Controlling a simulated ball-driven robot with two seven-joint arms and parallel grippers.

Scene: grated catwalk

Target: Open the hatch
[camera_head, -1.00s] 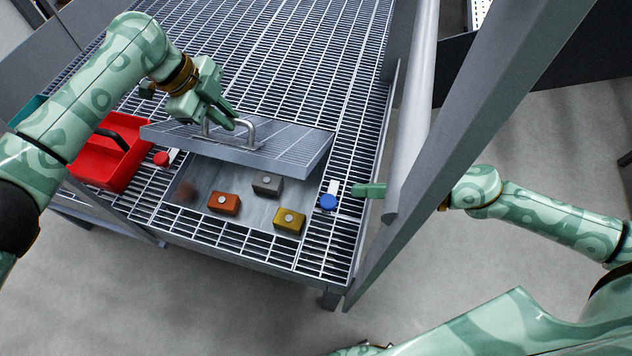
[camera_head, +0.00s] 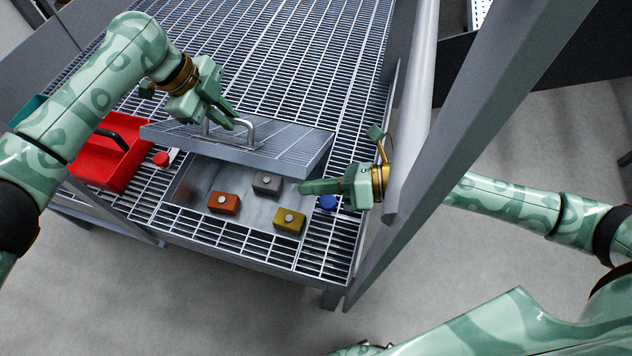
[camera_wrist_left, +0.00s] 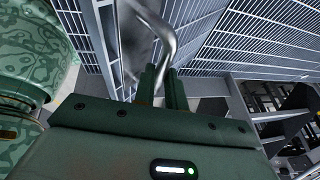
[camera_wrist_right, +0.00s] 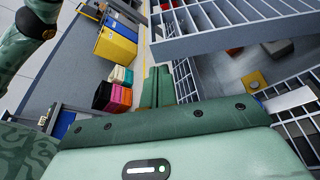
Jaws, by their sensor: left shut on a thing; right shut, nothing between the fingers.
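The hatch (camera_head: 275,146) is a grated panel, raised and tilted over a recess in the catwalk. Its bent metal handle (camera_head: 250,128) stands on top and also shows in the left wrist view (camera_wrist_left: 168,40). My left gripper (camera_head: 226,118) is shut on the handle. My right gripper (camera_head: 304,187) is shut and empty, beside the hatch's right front edge over the opening. The recess (camera_head: 258,213) holds an orange block (camera_head: 224,203), a grey block (camera_head: 267,184) and a yellow block (camera_head: 289,220).
A red latch knob (camera_head: 161,159) is left of the opening and a blue one (camera_head: 328,203) right, partly behind my right gripper. A red toolbox (camera_head: 100,165) stands at left. A railing post (camera_head: 412,130) and slanted beam (camera_head: 470,150) flank my right arm.

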